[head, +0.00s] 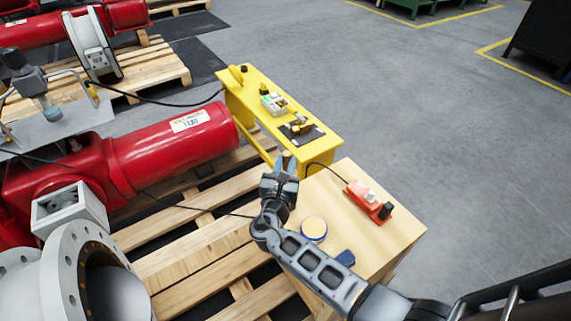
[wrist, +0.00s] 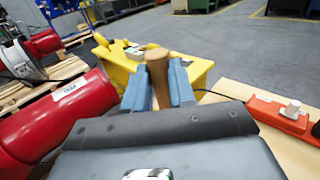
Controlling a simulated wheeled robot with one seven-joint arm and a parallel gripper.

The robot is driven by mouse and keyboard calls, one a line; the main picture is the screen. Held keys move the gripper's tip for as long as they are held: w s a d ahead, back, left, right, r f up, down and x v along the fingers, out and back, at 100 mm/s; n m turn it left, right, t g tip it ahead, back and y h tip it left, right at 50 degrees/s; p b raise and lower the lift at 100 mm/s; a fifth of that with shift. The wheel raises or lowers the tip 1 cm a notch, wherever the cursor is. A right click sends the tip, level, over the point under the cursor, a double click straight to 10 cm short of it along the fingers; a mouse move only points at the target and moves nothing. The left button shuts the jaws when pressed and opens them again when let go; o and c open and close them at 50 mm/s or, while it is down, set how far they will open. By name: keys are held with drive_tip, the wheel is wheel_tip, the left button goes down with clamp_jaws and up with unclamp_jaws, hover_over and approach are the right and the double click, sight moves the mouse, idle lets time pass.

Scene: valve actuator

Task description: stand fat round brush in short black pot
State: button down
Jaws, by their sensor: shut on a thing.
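My gripper (head: 285,162) is shut on a brown wooden piece, which looks like the handle of the fat round brush (wrist: 157,66). The handle stands up between the two blue fingers in the wrist view, with its wider end on top. Bristles do not show; the lower part is hidden by the gripper. My gripper is above the gap between the yellow bench (head: 256,122) and the wooden box. A small dark item (head: 264,89) on the bench may be the short black pot, but it is too small to tell.
The bench also holds a white-green box (head: 272,104) and brass parts on a black plate (head: 316,136). A red actuator (head: 170,155) lies left.

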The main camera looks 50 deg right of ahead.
wheel_tip(320, 180, down, 6)
drive_tip(key=b, duration=0.4)
idle(0.3)
drive_tip(key=c, duration=0.9)
unclamp_jaws()
drive_tip(key=shift+o, duration=0.2)
drive_tip(key=v, duration=0.7)
drive_tip(key=shift+s+a, duration=0.2)
drive_tip(key=shift+a, duration=0.15)
